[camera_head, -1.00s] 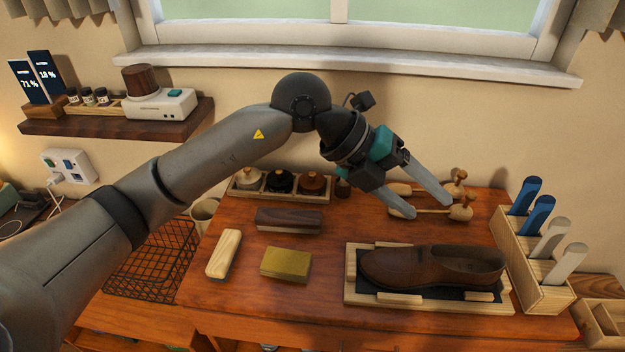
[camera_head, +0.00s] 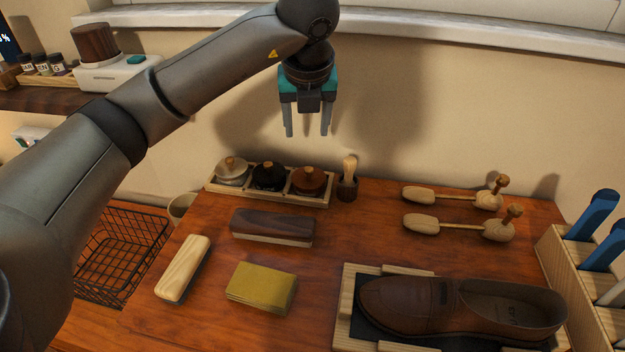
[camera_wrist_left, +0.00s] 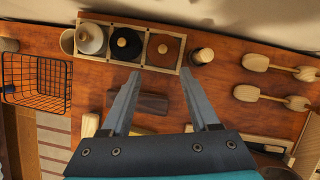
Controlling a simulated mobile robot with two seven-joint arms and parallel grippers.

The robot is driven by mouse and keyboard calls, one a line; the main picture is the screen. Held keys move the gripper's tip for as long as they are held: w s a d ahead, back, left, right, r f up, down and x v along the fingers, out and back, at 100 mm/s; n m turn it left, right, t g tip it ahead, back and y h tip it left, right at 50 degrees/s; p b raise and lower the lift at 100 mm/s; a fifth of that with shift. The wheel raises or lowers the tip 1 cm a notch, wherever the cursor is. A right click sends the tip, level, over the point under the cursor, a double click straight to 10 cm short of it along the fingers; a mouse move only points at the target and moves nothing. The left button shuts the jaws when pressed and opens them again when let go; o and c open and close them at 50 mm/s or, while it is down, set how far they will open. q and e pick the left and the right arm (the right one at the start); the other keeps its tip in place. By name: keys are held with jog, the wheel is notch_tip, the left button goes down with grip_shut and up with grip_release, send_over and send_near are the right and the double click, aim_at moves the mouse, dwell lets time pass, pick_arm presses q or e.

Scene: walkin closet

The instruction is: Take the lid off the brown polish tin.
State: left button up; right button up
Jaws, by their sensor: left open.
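The brown polish tin (camera_head: 308,181) stands in the right compartment of a light wooden tray (camera_head: 269,196) at the back of the table. Its brown lid with a small wooden knob (camera_head: 309,170) is on it. A black tin (camera_head: 269,177) and a pale tin (camera_head: 232,171) stand to its left in the same tray. My left gripper (camera_head: 307,134) is open and empty, fingers pointing down, above the tray and apart from it. In the left wrist view the brown tin (camera_wrist_left: 164,50) shows beyond the open fingers (camera_wrist_left: 158,98). My right gripper is out of view.
Shoe trees (camera_head: 455,225) lie to the right; a shoe (camera_head: 455,306) sits on a board in front. The wall is close behind.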

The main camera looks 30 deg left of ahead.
pick_arm(q)
jog(key=b, duration=0.1)
send_near(309, 169)
jog(key=shift+w+a+f, duration=0.2)
jog(key=shift+a+f, duration=0.1)
jog(key=shift+f, duration=0.3)
jog(key=shift+w+a+f, duration=0.2)
jog(key=shift+a+f, duration=0.1)
jog(key=shift+f, duration=0.25)
jog(key=shift+w+a+f, duration=0.1)
jog(key=shift+w+f, duration=0.15)
jog(key=shift+f, duration=0.6)
jog(key=x, duration=0.2)
jog(key=b+x, duration=0.1)
jog(key=shift+w+f, duration=0.25)
jog(key=shift+f, duration=0.1)
jog(key=shift+w+f, duration=0.15)
jog(key=shift+f, duration=0.25)
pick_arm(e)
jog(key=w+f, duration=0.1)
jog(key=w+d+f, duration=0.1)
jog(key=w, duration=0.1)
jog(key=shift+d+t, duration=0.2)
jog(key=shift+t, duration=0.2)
pick_arm(q)
grip_shut()
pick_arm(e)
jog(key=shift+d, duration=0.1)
